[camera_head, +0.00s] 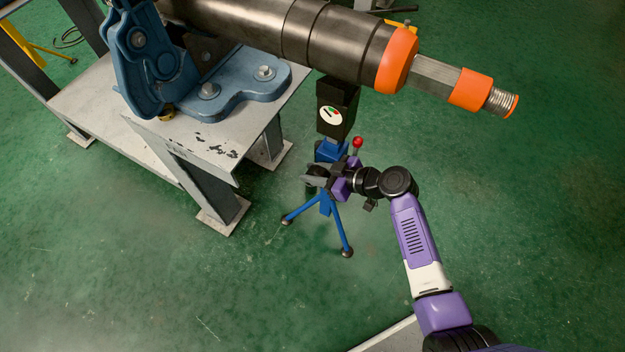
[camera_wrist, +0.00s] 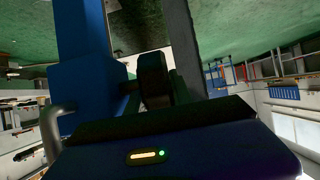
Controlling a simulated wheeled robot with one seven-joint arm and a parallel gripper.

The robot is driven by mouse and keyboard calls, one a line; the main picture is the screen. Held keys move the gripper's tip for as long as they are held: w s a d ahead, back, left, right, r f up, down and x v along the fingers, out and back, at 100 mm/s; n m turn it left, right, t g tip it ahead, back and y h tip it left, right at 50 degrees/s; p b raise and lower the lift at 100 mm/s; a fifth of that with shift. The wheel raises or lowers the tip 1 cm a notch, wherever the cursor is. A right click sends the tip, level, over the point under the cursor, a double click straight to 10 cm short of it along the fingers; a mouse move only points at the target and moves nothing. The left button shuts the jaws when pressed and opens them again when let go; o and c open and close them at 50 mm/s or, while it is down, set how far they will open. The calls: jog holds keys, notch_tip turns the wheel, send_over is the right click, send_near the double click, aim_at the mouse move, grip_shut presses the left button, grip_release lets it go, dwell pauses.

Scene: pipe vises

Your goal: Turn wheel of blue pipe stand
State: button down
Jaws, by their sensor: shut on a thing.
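The blue pipe stand (camera_head: 325,203) stands on the floor on splayed legs, beside the table. Its black upper block carries a round dial label and sits under the dark pipe. My gripper (camera_head: 332,175) is at the middle of the stand, close against it, and is shut on the wheel. The wheel is mostly hidden by my gripper in the head view; a dark rounded part of it shows between the fingers in the wrist view (camera_wrist: 153,80). A red knob (camera_head: 357,142) sticks up just behind my gripper. The blue body of the stand fills the left of the wrist view (camera_wrist: 85,85).
A grey steel table (camera_head: 215,135) with a blue pipe vise (camera_head: 215,95) is at the upper left. The dark pipe (camera_head: 300,35) with orange collars (camera_head: 397,60) reaches out above the stand. The green floor (camera_head: 520,200) to the right is clear.

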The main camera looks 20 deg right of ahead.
jog(key=shift+s+d+f+t+y+b, duration=0.1)
jog(key=shift+t+y+b, duration=0.7)
jog(key=shift+b, duration=2.85)
jog(key=shift+s+d+f+t+y+b, duration=0.1)
jog(key=shift+t+y+b, duration=0.7)
jog(key=shift+b, duration=2.85)
jog(key=b, duration=0.2)
jog(key=t+b, duration=0.1)
jog(key=b, duration=0.1)
jog(key=shift+r+t, duration=0.3)
jog(key=shift+r+b, duration=0.1)
jog(key=shift+b, duration=0.2)
jog(key=shift+r+y+b, duration=0.2)
jog(key=shift+y+b, duration=0.1)
jog(key=shift+b, duration=0.05)
jog(key=c, duration=1.4)
grip_release()
jog(key=p+v, duration=0.1)
jog(key=v, duration=0.7)
jog(key=shift+a, duration=0.1)
